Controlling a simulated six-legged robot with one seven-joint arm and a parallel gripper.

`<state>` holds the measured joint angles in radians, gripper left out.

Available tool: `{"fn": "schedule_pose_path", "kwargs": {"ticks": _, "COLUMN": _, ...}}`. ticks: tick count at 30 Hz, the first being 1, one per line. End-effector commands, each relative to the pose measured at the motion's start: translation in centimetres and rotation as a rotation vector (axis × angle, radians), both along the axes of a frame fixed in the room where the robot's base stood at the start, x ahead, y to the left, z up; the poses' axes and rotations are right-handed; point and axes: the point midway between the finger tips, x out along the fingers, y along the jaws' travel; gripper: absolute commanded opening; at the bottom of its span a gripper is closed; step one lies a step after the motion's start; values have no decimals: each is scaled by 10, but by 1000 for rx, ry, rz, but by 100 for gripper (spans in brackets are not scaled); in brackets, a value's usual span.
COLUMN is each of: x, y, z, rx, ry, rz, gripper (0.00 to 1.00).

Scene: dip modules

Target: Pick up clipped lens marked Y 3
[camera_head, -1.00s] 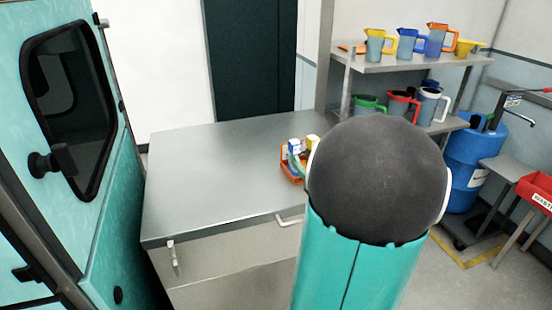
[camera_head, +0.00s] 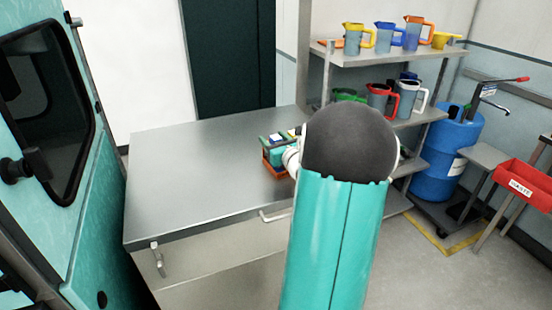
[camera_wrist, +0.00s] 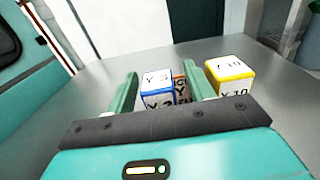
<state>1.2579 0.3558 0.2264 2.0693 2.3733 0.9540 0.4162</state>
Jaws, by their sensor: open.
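The lens marked Y 3 (camera_wrist: 157,80) is a white block with blue edges in the wrist view. It stands between the two green fingers of my gripper (camera_wrist: 160,72), which are open. I cannot tell whether either finger touches it. The lower part of the lens is hidden behind my gripper's body. In the head view, my arm hides most of the gripper and the small group of blocks on the bench.
A white block with yellow edges marked Y 10 (camera_wrist: 230,72) stands just outside the right finger. A brown-orange lettered piece (camera_wrist: 181,88) is partly hidden beside Y 3. An orange holder (camera_head: 274,170) sits on the steel bench (camera_head: 190,175), whose left part is clear.

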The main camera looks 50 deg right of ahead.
Motion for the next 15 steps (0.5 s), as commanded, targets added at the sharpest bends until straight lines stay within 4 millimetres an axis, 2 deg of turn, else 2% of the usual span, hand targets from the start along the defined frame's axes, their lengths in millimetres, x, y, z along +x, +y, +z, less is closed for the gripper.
{"fn": "schedule_pose_path", "kwargs": {"ticks": 3, "x": 6, "y": -3, "z": 0, "rx": 0, "ry": 1, "rz": 0, "gripper": 53}}
{"fn": "schedule_pose_path", "kwargs": {"ticks": 9, "x": 6, "y": -3, "z": 0, "rx": 0, "ry": 1, "rz": 0, "gripper": 51}}
{"fn": "schedule_pose_path", "kwargs": {"ticks": 15, "x": 6, "y": -3, "z": 0, "rx": 0, "ry": 1, "rz": 0, "gripper": 12}}
